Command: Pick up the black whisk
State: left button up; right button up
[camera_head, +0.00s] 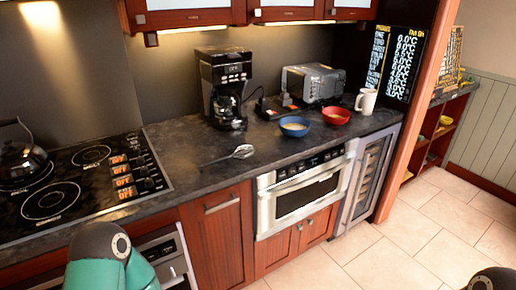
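The black whisk (242,152) lies on the dark countertop (180,150), between the cooktop and the bowls and in front of the coffee maker. Its thin dark handle points left toward the cooktop, and its lighter grey head is at the right. Nothing touches or covers it. A teal and black part of my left arm shows at the bottom left, well short of the whisk. A small dark part of mine shows at the bottom right corner. Neither gripper's fingers are in the picture.
Behind the whisk stands a black coffee maker (223,88). To the right are a blue bowl (295,130), a red bowl (336,117), a white mug (366,101) and a silver toaster oven (315,83). A cooktop (75,184) with a kettle (20,163) is left. A microwave drawer (306,192) sits below the counter.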

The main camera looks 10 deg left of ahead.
aim_at(199, 167)
jog(key=z, duration=0.2)
jog(key=i, duration=1.4)
jog(key=u, duration=0.55)
